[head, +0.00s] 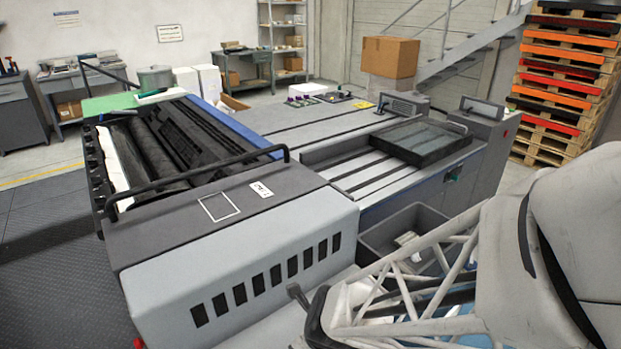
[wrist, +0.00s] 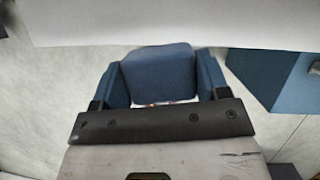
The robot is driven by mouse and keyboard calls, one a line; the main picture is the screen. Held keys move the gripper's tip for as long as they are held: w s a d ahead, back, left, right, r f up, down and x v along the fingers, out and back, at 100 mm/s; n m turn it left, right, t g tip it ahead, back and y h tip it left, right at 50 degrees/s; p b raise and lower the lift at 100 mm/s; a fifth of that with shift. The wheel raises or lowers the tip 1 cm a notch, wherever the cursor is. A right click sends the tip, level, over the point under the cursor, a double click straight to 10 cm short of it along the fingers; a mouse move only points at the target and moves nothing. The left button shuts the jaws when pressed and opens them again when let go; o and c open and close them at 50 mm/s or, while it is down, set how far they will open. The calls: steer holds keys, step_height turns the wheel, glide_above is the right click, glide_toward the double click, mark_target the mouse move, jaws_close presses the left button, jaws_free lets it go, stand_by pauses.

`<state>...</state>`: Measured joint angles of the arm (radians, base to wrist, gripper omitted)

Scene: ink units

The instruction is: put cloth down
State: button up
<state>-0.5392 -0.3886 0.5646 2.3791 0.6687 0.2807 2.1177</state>
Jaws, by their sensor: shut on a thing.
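My gripper (wrist: 161,80) shows in the wrist view, with a blue finger on each side above a dark mounting bar. It is shut on a blue, soft-edged thing that fills the space between the fingers, which I take to be the cloth (wrist: 158,68). The cloth's far edge is rounded, and its underside is hidden. A pale surface lies beyond the fingers; I cannot tell whether the cloth touches it. In the head view my arm fills the lower right, and neither the gripper nor the cloth can be made out there.
In the wrist view a white edge (wrist: 170,22) crosses the top and a blue box-like thing (wrist: 275,75) stands right. In the head view the grey press (head: 245,262) fills the middle. A grey bin (head: 375,240) with small items stands beside it, near my arm.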

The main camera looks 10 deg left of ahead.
steer(key=w+a+r+n+g, duration=0.1)
steer(key=w+a+r+n, duration=0.2)
steer(key=w+r, duration=0.4)
steer(key=w+a+r+n+g, duration=0.1)
steer(key=w+a+r+n, duration=0.3)
steer(key=r, duration=0.7)
steer(key=w+a, duration=0.2)
steer(key=w, duration=0.1)
steer(key=shift+w+r+g+y, duration=0.3)
steer(key=shift+r, duration=0.1)
steer(key=shift+a, duration=0.1)
glide_toward(251, 218)
steer(key=shift+s+a+f, duration=0.2)
steer(key=shift+a+f, duration=0.25)
steer(key=shift+s+a+f, duration=0.2)
steer(key=shift+a+f, duration=0.25)
steer(key=shift+f, duration=0.05)
steer(key=shift+w+a+f, duration=0.1)
steer(key=shift+w+a, duration=0.15)
steer(key=shift+w, duration=0.2)
steer(key=shift+f, duration=1.7)
steer(key=shift+s+f, duration=0.1)
